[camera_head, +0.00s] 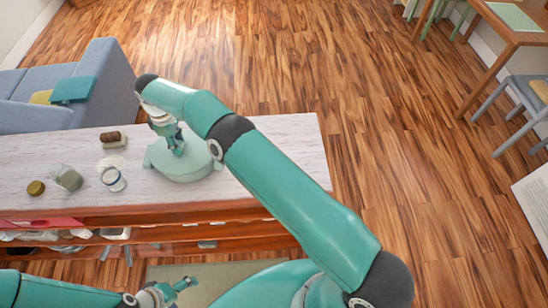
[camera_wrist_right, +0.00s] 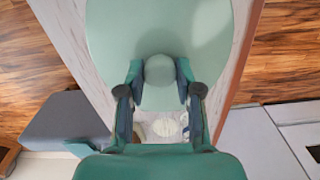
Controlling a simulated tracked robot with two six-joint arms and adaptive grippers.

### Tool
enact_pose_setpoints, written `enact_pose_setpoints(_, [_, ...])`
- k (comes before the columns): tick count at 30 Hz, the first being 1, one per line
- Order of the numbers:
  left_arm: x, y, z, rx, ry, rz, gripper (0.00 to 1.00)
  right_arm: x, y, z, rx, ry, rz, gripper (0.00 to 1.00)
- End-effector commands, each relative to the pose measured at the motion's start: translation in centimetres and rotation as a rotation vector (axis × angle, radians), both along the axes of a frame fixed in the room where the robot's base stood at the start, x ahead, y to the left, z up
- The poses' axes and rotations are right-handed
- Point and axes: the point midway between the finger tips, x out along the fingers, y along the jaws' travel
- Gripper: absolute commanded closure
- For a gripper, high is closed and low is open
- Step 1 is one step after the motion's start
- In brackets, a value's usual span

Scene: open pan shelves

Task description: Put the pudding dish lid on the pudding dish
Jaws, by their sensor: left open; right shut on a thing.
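The pale green pudding dish (camera_head: 181,178) stands on the white counter, with small handles at its sides. The pudding dish lid (camera_head: 188,155), also pale green, is over it; I cannot tell whether it rests fully on the rim. My right gripper (camera_head: 177,148) comes down from above and is shut on the lid's round knob. In the right wrist view the lid (camera_wrist_right: 160,25) fills the upper middle, with its knob between the fingertips (camera_wrist_right: 160,72); the dish is hidden beneath it. My left gripper (camera_head: 172,291) is open and empty, low in front of the counter.
On the counter (camera_head: 262,150), left of the dish, are a glass jar (camera_head: 68,178), a blue-rimmed jar (camera_head: 113,180), a round yellowish lid (camera_head: 36,188) and a brown brush-like item (camera_head: 112,137). Open shelves (camera_head: 180,233) hold dishes below. The counter's right end is clear.

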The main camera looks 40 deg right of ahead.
Motion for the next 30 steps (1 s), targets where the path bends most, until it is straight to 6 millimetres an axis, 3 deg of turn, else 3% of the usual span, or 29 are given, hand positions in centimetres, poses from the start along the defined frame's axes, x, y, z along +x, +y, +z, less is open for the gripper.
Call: enact_pose_setpoints(30, [0.0, 0.0, -0.9, 0.0, 0.0, 0.0, 0.18, 0.0, 0.0, -1.0, 0.0, 0.0, 0.0, 1.0])
